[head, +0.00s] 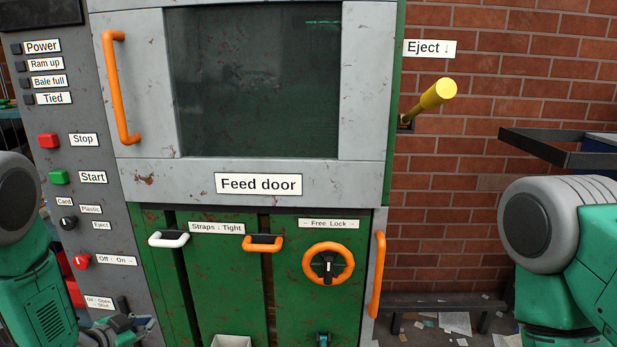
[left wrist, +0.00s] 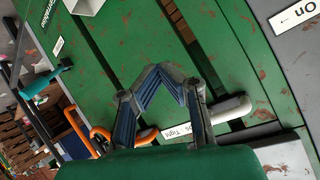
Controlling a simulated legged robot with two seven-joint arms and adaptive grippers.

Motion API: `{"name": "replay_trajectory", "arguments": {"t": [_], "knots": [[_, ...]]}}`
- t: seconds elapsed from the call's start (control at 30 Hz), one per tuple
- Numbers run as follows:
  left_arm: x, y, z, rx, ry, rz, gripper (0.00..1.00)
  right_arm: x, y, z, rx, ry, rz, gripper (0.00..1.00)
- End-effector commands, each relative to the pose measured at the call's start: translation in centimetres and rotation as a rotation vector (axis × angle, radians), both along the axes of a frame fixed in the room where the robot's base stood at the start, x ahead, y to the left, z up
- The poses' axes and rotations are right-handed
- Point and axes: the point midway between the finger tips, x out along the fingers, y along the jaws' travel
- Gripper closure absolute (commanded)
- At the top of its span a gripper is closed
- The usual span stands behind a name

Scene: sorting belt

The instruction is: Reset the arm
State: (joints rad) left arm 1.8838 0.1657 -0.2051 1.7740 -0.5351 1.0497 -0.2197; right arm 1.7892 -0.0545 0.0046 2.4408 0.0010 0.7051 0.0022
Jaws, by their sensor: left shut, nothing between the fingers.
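My left gripper (head: 128,328) is at the lower left of the head view, in front of the baler's lower green panel. In the left wrist view its two fingers (left wrist: 160,78) meet at the tips, shut and empty. The white strap handle (head: 168,239) is above it on the panel; in the left wrist view this handle (left wrist: 232,109) lies beside the fingers, partly behind them. The yellow eject lever (head: 437,95) sticks out to the right of the machine. My right arm shows at the right edge of the head view; its gripper is outside the frame.
The feed door (head: 160,172) is closed, with an orange handle (head: 115,88). Below are an orange strap handle (head: 262,243) and an orange lock wheel (head: 328,263). A control panel with a red stop button (head: 48,140) stands left. Papers (head: 455,323) litter the floor at right.

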Motion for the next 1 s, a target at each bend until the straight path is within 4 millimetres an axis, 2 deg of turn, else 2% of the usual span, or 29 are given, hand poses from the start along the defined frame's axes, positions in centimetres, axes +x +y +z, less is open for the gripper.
{"name": "replay_trajectory", "arguments": {"t": [0.03,0.17,0.2,0.33,0.4,0.5,0.6,0.7,1.0], "knots": [[-3.1,-1.5,-2.5,-0.036,0.102,0.044,1.0,0.0,0.0,0.0,0.0,0.0,0.0,0.6],[-11.4,-4.5,-7.2,-0.103,0.351,0.171,1.0,0.0,0.0,0.0,0.0,0.0,0.0,0.6],[-14.1,-5.4,-8.3,-0.115,0.426,0.208,1.0,0.0,0.0,0.0,0.0,0.0,0.0,0.6],[-23.4,-7.5,-10.5,-0.134,0.663,0.33,1.0,0.0,0.0,0.0,0.0,0.0,0.0,0.6],[-28.1,-8.3,-10.8,-0.13,0.776,0.388,1.0,0.0,0.0,0.0,0.0,0.0,0.0,0.6],[-33.4,-9.0,-10.7,-0.116,0.901,0.457,1.0,0.0,0.0,0.0,0.0,0.0,0.0,0.6],[-37.0,-9.3,-10.3,-0.101,0.984,0.503,1.0,0.0,0.0,0.0,0.0,0.0,0.0,0.6],[-38.8,-9.4,-9.9,-0.092,1.026,0.53,1.0,0.0,0.0,0.0,0.0,0.0,0.0,0.6],[-39.3,-9.4,-9.8,-0.089,1.035,0.536,1.0,0.0,0.0,0.0,0.0,0.0,0.0,0.6]]}}
